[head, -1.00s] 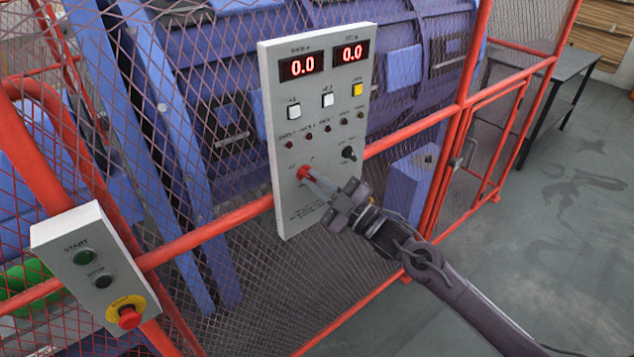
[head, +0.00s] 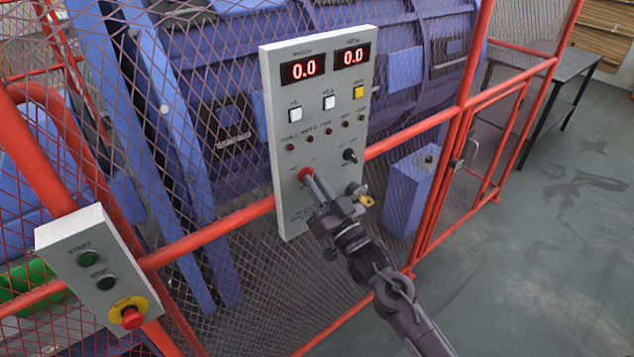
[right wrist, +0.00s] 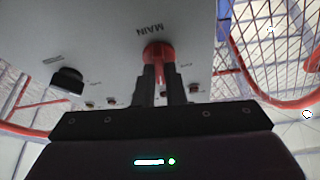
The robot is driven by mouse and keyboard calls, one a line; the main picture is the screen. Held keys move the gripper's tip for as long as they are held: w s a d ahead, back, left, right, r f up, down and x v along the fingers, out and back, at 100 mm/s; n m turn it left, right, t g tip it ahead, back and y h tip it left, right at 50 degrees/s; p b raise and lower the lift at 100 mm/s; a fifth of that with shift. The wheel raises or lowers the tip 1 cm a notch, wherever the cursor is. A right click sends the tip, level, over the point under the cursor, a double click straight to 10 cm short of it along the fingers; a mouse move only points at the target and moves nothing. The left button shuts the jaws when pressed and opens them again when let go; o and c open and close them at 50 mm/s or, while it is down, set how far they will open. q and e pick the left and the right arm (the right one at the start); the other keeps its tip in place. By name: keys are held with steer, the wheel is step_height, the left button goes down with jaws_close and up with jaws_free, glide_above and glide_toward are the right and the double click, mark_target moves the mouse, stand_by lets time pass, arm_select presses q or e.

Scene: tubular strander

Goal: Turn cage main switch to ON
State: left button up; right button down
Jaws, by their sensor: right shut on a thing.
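The red main switch (head: 305,174) is on the lower left of the grey control panel (head: 284,206). In the right wrist view, the red switch (right wrist: 158,52) sits beside the label MAIN, with its handle between my fingers. My right gripper (head: 311,182) is shut on the switch handle; it also shows in the right wrist view (right wrist: 163,76). The fingers hide part of the handle and the marks near it, so I cannot read its exact position. Both red displays (head: 304,70) show 0.0. My left gripper is not in view.
A black selector knob (head: 349,155) is right of the main switch. A START/STOP box (head: 103,264) with a red emergency button (head: 131,317) hangs at the lower left. Red-framed mesh fence (head: 430,125) stands behind the panel.

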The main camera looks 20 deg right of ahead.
steer(key=shift+a+m+h+p, duration=0.1)
steer(key=shift+m+h+p, duration=0.9)
steer(key=shift+m, duration=1.45)
steer(key=shift+m+h+p, duration=0.5)
steer(key=shift+m+h, duration=0.9)
steer(key=shift+m, duration=1.05)
steer(key=shift+g, duration=0.3)
steer(key=c, duration=1.5)
jaws_free()
steer(key=shift+s, duration=0.1)
steer(key=b+v, duration=0.3)
steer(key=v, duration=0.4)
steer(key=shift+s, duration=0.35)
